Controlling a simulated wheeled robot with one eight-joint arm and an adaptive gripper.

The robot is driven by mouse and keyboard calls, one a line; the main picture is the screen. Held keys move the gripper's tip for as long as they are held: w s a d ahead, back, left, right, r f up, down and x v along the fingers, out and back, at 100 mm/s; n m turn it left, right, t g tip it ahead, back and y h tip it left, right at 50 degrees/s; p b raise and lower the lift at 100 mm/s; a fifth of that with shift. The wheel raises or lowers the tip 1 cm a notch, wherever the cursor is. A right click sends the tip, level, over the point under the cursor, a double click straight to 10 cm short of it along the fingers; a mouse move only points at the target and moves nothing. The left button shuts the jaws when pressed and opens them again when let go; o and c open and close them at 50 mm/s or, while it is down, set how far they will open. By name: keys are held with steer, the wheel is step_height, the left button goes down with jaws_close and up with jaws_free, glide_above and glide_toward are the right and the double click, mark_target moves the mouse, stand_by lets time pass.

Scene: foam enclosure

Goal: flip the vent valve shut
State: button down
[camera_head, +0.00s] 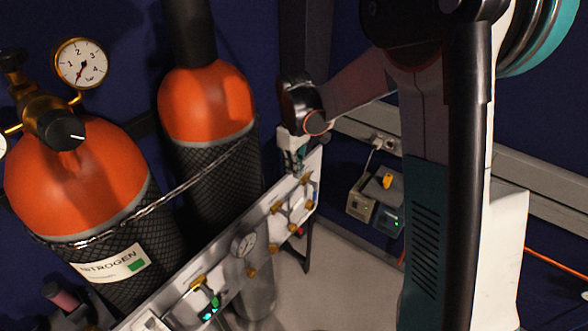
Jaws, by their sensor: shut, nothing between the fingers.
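No label is readable, so I cannot tell which is the vent valve.
An orange-topped nitrogen cylinder (80,185) with a regulator gauge (81,63) and a second orange cylinder (206,103) stand strapped behind the panel. A small box with a yellow knob (386,181) is by the wall rail. The grey floor (340,280) right of the panel is clear.

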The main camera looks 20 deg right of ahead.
step_height(320, 180, down, 11)
steer(key=b, duration=0.3)
steer(key=shift+r, duration=0.15)
steer(key=shift+w+d+f+b, duration=0.2)
steer(key=shift+d+f+b, duration=0.05)
steer(key=shift+f+b, duration=0.25)
stand_by(0.8)
steer(key=shift+w+d+f+b, duration=0.1)
steer(key=shift+d+f+b, duration=0.05)
steer(key=shift+f+b, duration=0.75)
steer(key=shift+w+d+f+b, duration=0.1)
steer(key=shift+f+b, duration=0.45)
steer(key=shift+f, duration=0.6)
